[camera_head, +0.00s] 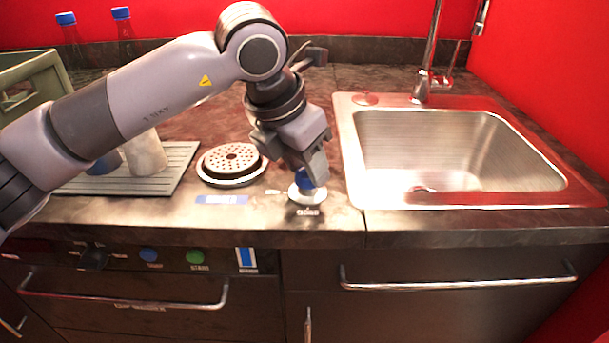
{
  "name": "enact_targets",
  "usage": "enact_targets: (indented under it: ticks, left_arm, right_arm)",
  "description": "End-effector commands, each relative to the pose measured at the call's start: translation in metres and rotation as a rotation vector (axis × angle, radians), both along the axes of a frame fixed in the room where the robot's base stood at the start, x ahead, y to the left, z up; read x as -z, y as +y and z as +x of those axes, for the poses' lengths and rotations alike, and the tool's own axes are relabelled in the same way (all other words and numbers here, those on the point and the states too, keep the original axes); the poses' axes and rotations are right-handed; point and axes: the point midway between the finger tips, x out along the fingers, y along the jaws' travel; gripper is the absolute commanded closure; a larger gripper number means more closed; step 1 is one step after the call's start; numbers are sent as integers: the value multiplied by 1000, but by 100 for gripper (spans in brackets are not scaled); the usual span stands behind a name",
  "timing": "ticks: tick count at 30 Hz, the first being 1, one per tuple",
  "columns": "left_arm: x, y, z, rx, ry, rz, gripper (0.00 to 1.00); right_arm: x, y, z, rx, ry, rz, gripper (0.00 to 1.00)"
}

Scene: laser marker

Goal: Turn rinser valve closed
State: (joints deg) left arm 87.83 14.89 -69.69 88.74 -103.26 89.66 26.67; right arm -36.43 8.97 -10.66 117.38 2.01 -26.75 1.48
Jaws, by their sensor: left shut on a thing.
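The rinser valve is a small knob with a blue top (305,179) on a round white base (306,197), set in the dark counter left of the sink. A small label, too blurred to read for certain, lies just in front of it. My left gripper (306,176) points down from above and is shut on the blue valve knob. Its fingers hide part of the knob, so its turn angle cannot be told. The round rinser (231,161) with a perforated top sits just left of the valve. My right gripper is not in view.
A steel sink (350,150) with a faucet (421,85) is on the right. A ribbed mat (180,160) with cups, two blue-capped bottles (67,30) and a green crate (40,68) are on the left. Blue and green buttons (195,256) are on the front panel.

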Motion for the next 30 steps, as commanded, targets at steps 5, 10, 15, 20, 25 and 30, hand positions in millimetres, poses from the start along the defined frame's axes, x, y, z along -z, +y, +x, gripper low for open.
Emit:
enact_targets:
  ticks: [5, 10, 15, 20, 25, 30]
  left_arm:
    - [3, -2, -1, -168, -5, 0, 89]
    - [3, -2, -1, -329, -5, 1, 89]
    - [2, -3, -2, -480, -3, 0, 89]
    - [2, -4, -2, -601, -2, 0, 89]
    - [1, -4, -2, -698, -1, -1, 89]
    - [0, -4, -2, -758, 0, -1, 89]
  right_arm:
    - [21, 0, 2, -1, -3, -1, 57]
    - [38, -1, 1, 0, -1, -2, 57]
    - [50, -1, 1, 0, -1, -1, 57]
    - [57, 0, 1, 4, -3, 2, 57]
    - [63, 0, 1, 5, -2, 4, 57]
    - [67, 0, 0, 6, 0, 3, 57]
